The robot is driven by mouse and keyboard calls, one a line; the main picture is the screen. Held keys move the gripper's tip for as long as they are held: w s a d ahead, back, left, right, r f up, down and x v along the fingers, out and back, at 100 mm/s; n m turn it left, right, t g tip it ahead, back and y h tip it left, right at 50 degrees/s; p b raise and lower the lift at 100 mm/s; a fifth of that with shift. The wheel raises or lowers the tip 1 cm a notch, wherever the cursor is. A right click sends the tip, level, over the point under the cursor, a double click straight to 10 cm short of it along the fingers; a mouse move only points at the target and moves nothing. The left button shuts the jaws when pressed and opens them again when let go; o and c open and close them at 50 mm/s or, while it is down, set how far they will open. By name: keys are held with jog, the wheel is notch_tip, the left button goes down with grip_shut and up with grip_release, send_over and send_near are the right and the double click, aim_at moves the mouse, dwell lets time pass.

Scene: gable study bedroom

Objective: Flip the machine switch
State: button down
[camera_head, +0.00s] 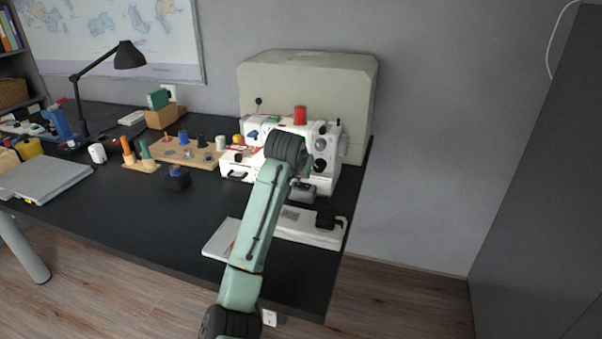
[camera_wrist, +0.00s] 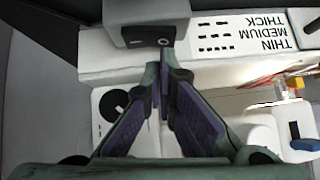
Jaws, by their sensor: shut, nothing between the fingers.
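The white sewing machine (camera_head: 325,158) stands at the right end of the dark desk, partly hidden behind my arm. In the wrist view, a grey block with a dark switch face (camera_wrist: 137,42) is at the top centre; the face carries a dash and a ring mark. My gripper (camera_wrist: 160,70) is shut and empty, its fingertips just below the switch face in the picture. I cannot tell whether they touch it. In the head view, my arm hides most of the gripper and the switch.
A white panel printed THIN, MEDIUM, THICK (camera_wrist: 275,35) lies right of the switch. A red spool (camera_head: 300,115) tops the machine, and a beige cover (camera_head: 310,80) stands behind. A wooden board (camera_head: 187,152) with spools is to the left. The desk's front middle (camera_head: 130,215) is clear.

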jog(key=shift+a+f+h+p, duration=0.15)
jog(key=shift+h+p, duration=0.15)
jog(key=shift+p, duration=0.4)
jog(key=shift+f, duration=0.15)
jog(key=shift+s+d, duration=0.2)
jog(key=shift+d, duration=0.55)
